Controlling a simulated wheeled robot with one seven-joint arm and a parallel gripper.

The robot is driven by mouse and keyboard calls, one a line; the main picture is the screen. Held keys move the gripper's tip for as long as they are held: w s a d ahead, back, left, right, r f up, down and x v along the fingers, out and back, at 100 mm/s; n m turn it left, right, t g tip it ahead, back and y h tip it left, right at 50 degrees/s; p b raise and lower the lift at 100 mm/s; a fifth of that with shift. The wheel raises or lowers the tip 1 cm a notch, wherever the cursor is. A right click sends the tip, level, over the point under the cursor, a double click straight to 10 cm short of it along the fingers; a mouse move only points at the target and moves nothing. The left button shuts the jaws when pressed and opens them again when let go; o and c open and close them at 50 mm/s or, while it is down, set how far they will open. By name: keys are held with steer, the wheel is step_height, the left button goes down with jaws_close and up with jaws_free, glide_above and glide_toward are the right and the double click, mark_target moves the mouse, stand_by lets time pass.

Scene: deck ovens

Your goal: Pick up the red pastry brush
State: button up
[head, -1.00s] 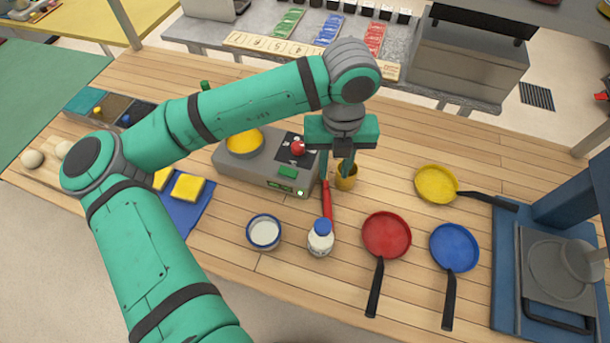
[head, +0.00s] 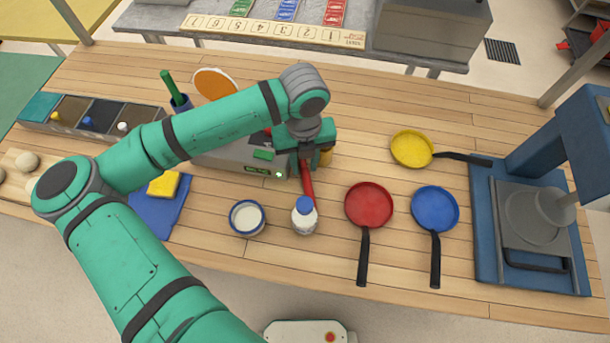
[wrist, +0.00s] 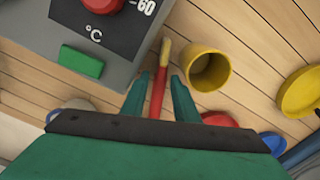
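The red pastry brush (head: 307,181) lies on the wooden table beside the grey control device, partly hidden by my gripper and the white bottle in the head view. In the wrist view its red handle (wrist: 157,96) and pale tan tip show clearly. My gripper (head: 304,166) is over the brush, pointing down. In the wrist view the two green fingers of my gripper (wrist: 159,95) are apart, one on each side of the red handle, with gaps between. How far the fingertips are above the table is hard to tell.
The grey device (head: 233,155) stands close on the left. A yellow cup (wrist: 208,70) is close to the right finger. A white bottle with blue cap (head: 304,216) stands in front. Red (head: 369,205), blue (head: 435,210) and yellow (head: 411,148) pans lie to the right.

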steer(key=shift+f, duration=0.35)
steer(key=shift+c, duration=0.7)
jaws_close()
steer(key=shift+d+r, duration=0.1)
steer(key=shift+r, duration=0.05)
